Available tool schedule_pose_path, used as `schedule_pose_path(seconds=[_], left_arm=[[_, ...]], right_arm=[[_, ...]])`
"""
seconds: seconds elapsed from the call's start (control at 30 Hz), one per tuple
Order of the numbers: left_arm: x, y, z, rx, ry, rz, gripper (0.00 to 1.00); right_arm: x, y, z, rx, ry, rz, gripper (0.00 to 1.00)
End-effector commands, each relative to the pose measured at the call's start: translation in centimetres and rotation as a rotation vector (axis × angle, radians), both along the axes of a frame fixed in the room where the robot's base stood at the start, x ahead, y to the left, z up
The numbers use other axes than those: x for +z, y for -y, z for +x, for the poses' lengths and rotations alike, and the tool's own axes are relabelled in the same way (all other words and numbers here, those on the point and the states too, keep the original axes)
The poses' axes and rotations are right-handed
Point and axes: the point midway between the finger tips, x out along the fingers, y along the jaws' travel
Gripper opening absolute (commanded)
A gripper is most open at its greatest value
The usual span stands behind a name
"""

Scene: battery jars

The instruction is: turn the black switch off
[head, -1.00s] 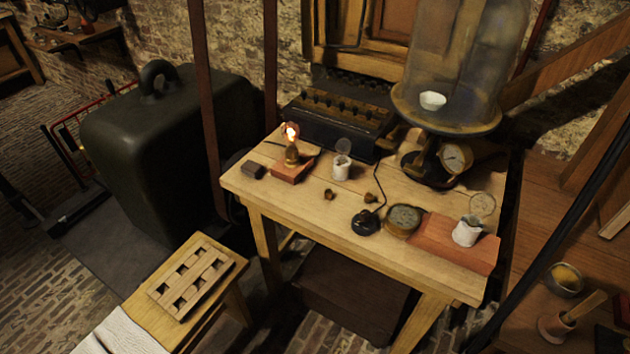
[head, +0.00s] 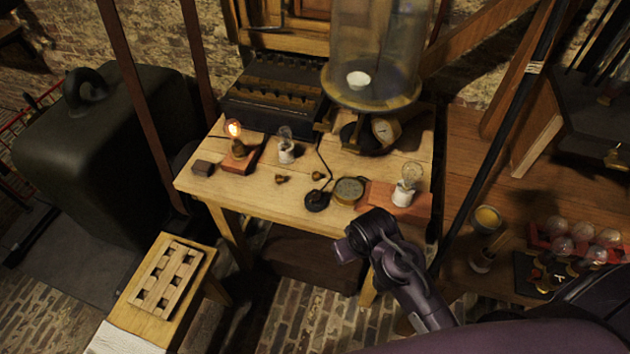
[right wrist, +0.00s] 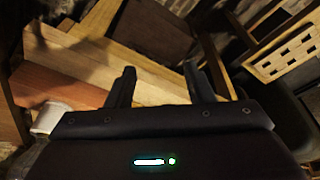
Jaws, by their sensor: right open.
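The black switch (head: 317,200) is a small round black piece with a thin cord, near the front edge of the wooden table (head: 255,190). A small bulb (head: 234,130) glows on a red block at the table's left. My right gripper (head: 346,250) is in front of the table's front edge, below and right of the switch and apart from it. In the right wrist view my right gripper (right wrist: 160,78) has its two fingers spread, with nothing between them. The switch cannot be made out there. My left gripper is out of view.
A round brass dial (head: 348,190) lies just right of the switch. A glass bell jar (head: 375,50) stands behind. A bench (head: 200,260) stands front left.

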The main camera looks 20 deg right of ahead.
Motion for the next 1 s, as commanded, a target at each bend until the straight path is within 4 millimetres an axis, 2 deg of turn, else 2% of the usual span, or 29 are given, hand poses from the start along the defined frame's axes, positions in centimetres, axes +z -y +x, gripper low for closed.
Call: schedule_pose_path(seconds=[0.03,0.13,0.27,0.47,0.7,0.8,1.0], left_arm=[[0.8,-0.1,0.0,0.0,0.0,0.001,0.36],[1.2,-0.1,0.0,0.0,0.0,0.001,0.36],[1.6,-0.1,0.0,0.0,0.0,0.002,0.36],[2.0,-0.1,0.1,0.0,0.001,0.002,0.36],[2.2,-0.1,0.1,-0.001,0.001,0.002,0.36],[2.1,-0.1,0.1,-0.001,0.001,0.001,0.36],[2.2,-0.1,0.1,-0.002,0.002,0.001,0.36]], right_arm=[[1.6,0.1,1.0,-0.019,-0.001,-0.001,0.48],[2.5,0.3,2.5,-0.057,-0.014,-0.003,0.48],[3.0,0.5,4.7,-0.109,-0.032,-0.003,0.48],[3.0,0.7,9.2,-0.201,-0.071,0.002,0.48],[2.9,-0.3,17.2,-0.35,-0.156,0.03,0.48],[3.4,-1.1,19.6,-0.397,-0.19,0.041,0.48],[4.2,-2.1,21.8,-0.446,-0.23,0.054,0.48]])
